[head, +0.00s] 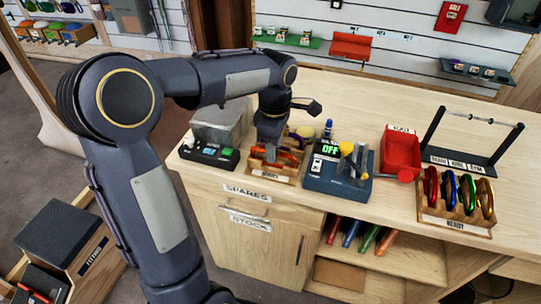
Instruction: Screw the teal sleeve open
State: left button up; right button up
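I cannot make out a teal sleeve in the head view; it is hidden or too small to tell. My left gripper (270,154) points down over a wooden tray (268,178) that holds orange and red pieces, perhaps carabiners. Its fingers are too small and partly covered to show whether they are open or hold anything. A blue box (325,183) with a lit "OFF" display stands just right of the tray. It carries a grey upright part with a yellow top (347,149). My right gripper is out of view.
A red bin (401,153) stands right of the blue box. A wooden rack (455,221) holds several coloured carabiners, with a black bar stand (463,160) behind it. A black box with coloured buttons (210,153) is at the left. The bench's back middle is clear.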

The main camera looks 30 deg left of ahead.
pick_arm(q)
jog(key=shift+s+d, duration=0.2)
jog(key=shift+s, duration=0.55)
jog(key=shift+f+b, duration=0.15)
jog(key=shift+b, duration=0.15)
jog(key=shift+f+b, duration=0.95)
jog(key=shift+f, duration=0.35)
jog(key=shift+w+a+r+p, duration=0.1)
jog(key=shift+w+p, duration=0.25)
jog(key=shift+w, duration=0.1)
jog(key=shift+w+a, duration=0.1)
jog(key=shift+w, duration=0.2)
